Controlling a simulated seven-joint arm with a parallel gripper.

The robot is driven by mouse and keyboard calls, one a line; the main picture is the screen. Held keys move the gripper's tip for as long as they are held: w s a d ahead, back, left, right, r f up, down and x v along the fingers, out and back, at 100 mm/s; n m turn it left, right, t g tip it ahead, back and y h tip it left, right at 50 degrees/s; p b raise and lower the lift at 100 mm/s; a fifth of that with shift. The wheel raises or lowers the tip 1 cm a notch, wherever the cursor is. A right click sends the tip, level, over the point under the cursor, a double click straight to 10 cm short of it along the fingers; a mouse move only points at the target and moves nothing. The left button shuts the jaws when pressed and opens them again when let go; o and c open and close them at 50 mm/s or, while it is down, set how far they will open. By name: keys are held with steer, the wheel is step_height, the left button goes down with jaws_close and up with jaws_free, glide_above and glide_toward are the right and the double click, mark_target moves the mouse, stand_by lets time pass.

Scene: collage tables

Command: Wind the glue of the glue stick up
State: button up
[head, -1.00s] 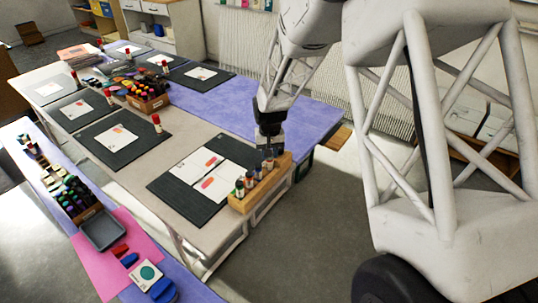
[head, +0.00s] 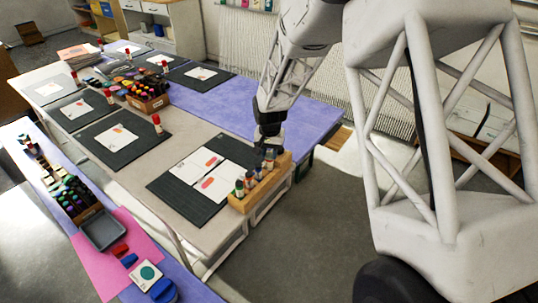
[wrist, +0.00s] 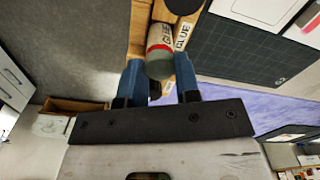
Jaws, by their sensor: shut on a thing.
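The glue stick (wrist: 160,36), with a pale body and a red band, stands between the blue fingers of my gripper (wrist: 159,64) in the wrist view. The gripper is shut on its near, greyish end. Whether any glue shows out of the tube I cannot tell. The stick is at the wooden rack (wrist: 138,26), which bears the word GLUE. In the head view, my gripper (head: 268,147) is low over the far end of the wooden rack (head: 242,206); the held stick is mostly hidden there.
Other upright bottles or sticks (head: 240,188) stand in the rack's near end. A dark mat (head: 172,192) with white cards (head: 190,168) lies left of the rack. The rack sits by the table's right edge, with open floor beyond.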

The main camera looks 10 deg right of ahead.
steer(key=shift+m, duration=4.2)
steer(key=shift+m, duration=2.4)
